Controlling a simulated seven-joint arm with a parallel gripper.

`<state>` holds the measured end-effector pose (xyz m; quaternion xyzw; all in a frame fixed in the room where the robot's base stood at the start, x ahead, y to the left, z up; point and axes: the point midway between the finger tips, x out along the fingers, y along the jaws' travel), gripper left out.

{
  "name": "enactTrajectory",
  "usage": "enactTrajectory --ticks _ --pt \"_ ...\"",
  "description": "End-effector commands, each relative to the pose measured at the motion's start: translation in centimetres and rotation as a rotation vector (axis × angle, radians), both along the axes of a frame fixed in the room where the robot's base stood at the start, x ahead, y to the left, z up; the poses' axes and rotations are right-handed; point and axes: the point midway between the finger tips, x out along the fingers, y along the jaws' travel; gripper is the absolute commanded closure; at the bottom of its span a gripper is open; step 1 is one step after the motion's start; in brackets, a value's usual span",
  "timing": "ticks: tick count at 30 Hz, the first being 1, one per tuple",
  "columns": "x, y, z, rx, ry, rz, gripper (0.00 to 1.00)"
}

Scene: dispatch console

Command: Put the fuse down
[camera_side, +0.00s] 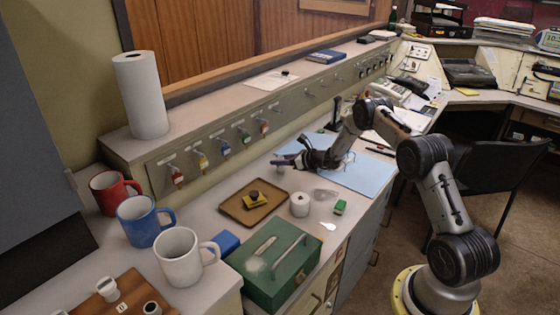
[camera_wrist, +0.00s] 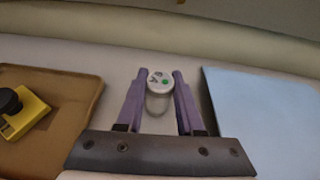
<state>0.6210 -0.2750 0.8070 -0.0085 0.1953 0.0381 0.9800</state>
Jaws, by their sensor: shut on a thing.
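The fuse (camera_wrist: 158,102) is a pale cylinder with a round, marked end and a green dot. In the wrist view it sits between the two purple fingers of my gripper (camera_wrist: 159,76), which is shut on it. In the side view my gripper (camera_side: 284,161) is over the counter near the panel wall, by the far left edge of the blue mat. The fuse cannot be made out there. In the wrist view it shows over bare counter between the brown tray and the blue mat. I cannot tell whether it touches the counter.
The brown tray (camera_side: 233,210) holds a yellow block with a black knob (camera_side: 256,200). The blue mat (camera_side: 362,174) lies right of my gripper. A white roll (camera_side: 300,205), a small green block (camera_side: 340,207) and a green metal box (camera_side: 265,277) stand nearer the front. Tagged keys hang on the panel (camera_side: 212,150).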

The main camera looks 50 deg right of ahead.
Motion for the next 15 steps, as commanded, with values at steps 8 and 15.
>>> enactTrajectory --ticks 8,15 --pt "0.02 -0.03 -0.03 0.0 -0.002 -0.001 1.0" --pt "0.0 -0.02 -0.31 0.0 -0.001 0.0 0.4"
